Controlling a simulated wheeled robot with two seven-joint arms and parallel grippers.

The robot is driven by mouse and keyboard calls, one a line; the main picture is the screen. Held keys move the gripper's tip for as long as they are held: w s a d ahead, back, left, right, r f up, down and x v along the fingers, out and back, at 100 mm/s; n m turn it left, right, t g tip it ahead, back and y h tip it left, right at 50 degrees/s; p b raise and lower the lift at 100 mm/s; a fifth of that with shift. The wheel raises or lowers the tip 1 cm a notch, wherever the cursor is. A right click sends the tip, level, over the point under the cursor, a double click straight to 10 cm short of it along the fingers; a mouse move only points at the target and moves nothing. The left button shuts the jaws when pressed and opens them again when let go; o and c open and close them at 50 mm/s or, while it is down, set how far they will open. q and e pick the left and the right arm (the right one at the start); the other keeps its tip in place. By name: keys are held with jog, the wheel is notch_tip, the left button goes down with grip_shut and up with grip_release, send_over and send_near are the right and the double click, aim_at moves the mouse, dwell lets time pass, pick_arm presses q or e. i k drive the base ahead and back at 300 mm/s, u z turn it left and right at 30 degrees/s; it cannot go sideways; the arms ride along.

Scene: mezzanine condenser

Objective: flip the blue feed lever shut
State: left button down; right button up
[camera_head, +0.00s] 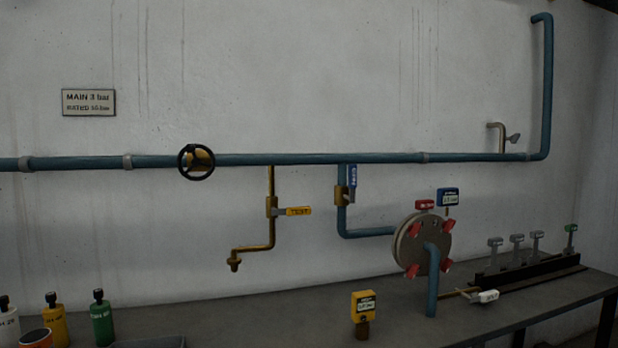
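The blue feed lever (352,176) is on a brass valve (342,195) in the short blue pipe that drops from the main wall pipe. The lever points upward, in line with the vertical pipe. Its label is too small to read surely. Below the valve the blue pipe (365,233) bends right toward a round flanged plate (423,245) with red clamps. Neither of my grippers shows in the head view.
A yellow lever (298,211) sticks out sideways on the brass drain pipe left of the feed valve. A black handwheel (196,162) is on the main pipe (290,159). The bench (260,318) holds a yellow gauge (364,306), bottles (102,318) and a black rack (530,268).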

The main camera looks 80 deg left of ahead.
aim_at(353, 169)
jog(key=u, duration=1.85)
